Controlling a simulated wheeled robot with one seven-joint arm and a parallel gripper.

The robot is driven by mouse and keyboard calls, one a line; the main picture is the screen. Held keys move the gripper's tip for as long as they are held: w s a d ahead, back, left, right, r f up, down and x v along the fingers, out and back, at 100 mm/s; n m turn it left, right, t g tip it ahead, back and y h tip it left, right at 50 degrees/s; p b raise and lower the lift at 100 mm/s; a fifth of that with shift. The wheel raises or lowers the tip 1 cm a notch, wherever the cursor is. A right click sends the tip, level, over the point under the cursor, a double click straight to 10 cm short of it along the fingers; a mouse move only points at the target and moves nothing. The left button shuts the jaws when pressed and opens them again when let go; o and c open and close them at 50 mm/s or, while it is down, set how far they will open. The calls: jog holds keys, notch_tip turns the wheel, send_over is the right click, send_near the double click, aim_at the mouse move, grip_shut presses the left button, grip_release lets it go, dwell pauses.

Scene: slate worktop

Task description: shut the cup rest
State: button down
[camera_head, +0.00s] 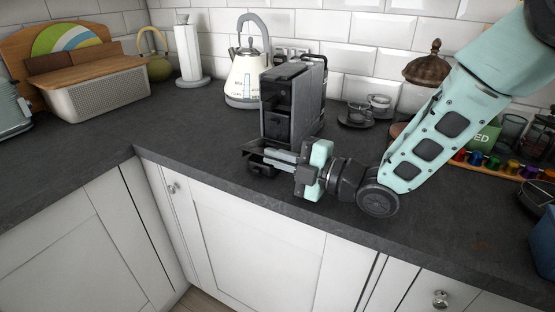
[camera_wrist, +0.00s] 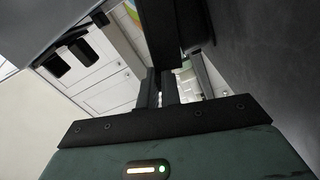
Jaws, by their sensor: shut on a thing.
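The dark coffee machine (camera_head: 278,118) stands upright on the worktop, its front facing left. Its cup rest (camera_head: 262,168) shows low at the front, standing out from the body and partly covered by my gripper. My gripper (camera_head: 258,151) reaches in from the right, in front of the machine, its fingers level and pointing left. The fingers are closed on the cup rest. In the wrist view the fingers (camera_wrist: 170,88) meet a dark bar (camera_wrist: 160,32), which seems to be part of the cup rest. The exact contact is hidden in the head view.
A cream kettle (camera_head: 246,78) stands behind the machine. Glass cups (camera_head: 379,103) on saucers and a brown domed jar (camera_head: 428,68) stand to its right. A row of coloured capsules (camera_head: 493,163) lies farther right.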

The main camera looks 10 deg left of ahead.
jog(key=c, duration=1.9)
grip_release()
jog(key=shift+d, duration=0.1)
jog(key=b+v, duration=0.2)
jog(key=v, duration=1.5)
jog(key=shift+s+d+b, duration=0.1)
jog(key=shift+d+b, duration=0.05)
jog(key=shift+b, duration=0.25)
jog(key=shift+c, duration=0.2)
